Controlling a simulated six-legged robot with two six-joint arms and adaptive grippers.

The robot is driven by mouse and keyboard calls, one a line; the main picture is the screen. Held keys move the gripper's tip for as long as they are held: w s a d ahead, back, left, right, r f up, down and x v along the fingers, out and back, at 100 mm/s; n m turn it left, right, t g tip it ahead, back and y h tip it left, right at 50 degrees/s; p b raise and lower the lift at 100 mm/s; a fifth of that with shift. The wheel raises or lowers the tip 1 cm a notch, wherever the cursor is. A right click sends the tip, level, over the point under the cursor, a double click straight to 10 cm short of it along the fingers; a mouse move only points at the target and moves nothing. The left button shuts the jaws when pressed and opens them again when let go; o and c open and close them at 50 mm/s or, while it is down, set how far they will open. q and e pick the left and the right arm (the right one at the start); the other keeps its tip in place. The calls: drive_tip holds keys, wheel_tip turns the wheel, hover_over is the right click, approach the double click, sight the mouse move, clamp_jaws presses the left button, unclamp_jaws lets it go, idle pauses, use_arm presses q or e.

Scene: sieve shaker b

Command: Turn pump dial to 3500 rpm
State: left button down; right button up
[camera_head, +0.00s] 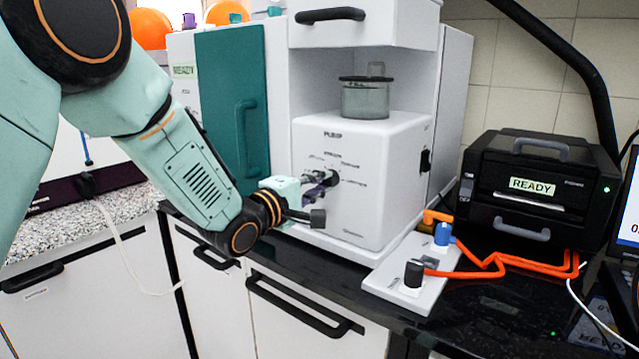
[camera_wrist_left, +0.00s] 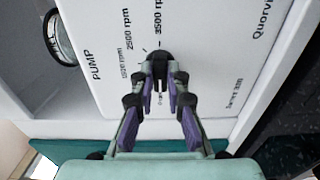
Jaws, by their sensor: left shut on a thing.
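The white pump (camera_head: 365,205) stands on the black counter with its labelled front facing my left arm. Its black dial (camera_wrist_left: 158,57) sits on that front, ringed by printed speed labels. In the left wrist view "3500 rpm" (camera_wrist_left: 159,22) is straight above the dial and "2500 rpm" (camera_wrist_left: 128,30) is to the upper left. My left gripper (camera_head: 327,180) reaches the dial from the left, and its purple-padded fingers (camera_wrist_left: 160,80) are shut on the dial from both sides. The fingers partly hide the dial; I cannot tell which label its pointer faces. My right gripper is in neither view.
A glass vessel (camera_head: 366,97) with a dark lid sits on the pump. A green door (camera_head: 233,110) is at its left. A white plate with a black knob (camera_head: 413,273) and a blue knob (camera_head: 442,234) lies right front, beside orange tubing and a black machine (camera_head: 530,190).

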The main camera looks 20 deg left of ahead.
use_arm(q)
drive_tip(key=shift+r, duration=0.1)
drive_tip(key=m+b, duration=0.1)
drive_tip(key=m, duration=1.1)
drive_tip(key=m+b, duration=0.2)
drive_tip(key=m, duration=1)
drive_tip(key=m+b, duration=0.2)
drive_tip(key=m, duration=0.9)
drive_tip(key=shift+w+r+m, duration=0.1)
drive_tip(key=shift+r+m, duration=0.15)
drive_tip(key=shift+m, duration=0.15)
idle(0.3)
